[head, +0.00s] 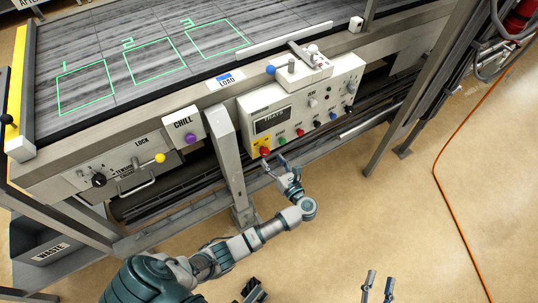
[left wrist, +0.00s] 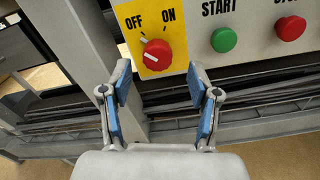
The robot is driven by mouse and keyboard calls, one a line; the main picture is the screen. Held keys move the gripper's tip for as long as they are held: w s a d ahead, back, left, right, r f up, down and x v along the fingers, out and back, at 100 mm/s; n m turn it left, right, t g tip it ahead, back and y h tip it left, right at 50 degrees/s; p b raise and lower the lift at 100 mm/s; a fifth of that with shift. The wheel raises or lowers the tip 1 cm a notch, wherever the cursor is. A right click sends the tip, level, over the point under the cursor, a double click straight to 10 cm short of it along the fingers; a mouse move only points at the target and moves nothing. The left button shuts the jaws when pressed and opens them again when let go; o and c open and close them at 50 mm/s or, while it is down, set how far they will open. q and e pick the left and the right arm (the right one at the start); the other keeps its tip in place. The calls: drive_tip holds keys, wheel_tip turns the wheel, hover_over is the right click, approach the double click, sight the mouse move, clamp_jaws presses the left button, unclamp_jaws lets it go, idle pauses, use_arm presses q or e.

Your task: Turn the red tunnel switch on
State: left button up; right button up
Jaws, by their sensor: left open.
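The red tunnel switch (left wrist: 156,54) is a round knob on a yellow plate marked OFF and ON. Its white mark points up and left, toward OFF. In the head view the switch (head: 265,152) is at the lower left corner of the white control panel (head: 300,105). My left gripper (head: 274,162) is just below the switch. In the left wrist view my left gripper (left wrist: 160,82) is open, with blue-padded fingers apart and nothing between them; the knob is beyond the tips, apparently untouched. My right gripper (head: 380,278) shows at the bottom edge, fingers apart and empty.
A green START button (left wrist: 224,40) and a red button (left wrist: 291,28) sit right of the switch. A grey post (head: 226,160) stands left of the panel. A CHILL box (head: 183,128) with a purple knob is further left. Open floor lies in front.

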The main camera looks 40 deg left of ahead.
sight(266, 154)
use_arm(q)
drive_tip(key=x, duration=0.4)
drive_tip(key=shift+s+a+f, duration=0.1)
drive_tip(key=shift+f, duration=0.1)
drive_tip(key=shift+a, duration=0.25)
drive_tip(key=shift+d+r, duration=0.1)
drive_tip(key=shift+d, duration=0.15)
drive_tip(key=shift+d+r, duration=0.1)
drive_tip(key=c, duration=1.2)
drive_tip(key=shift+o, duration=0.2)
use_arm(e)
drive_tip(key=shift+s+a+r+t, duration=0.15)
drive_tip(key=shift+a+r+t, duration=0.15)
drive_tip(key=shift+r, duration=0.15)
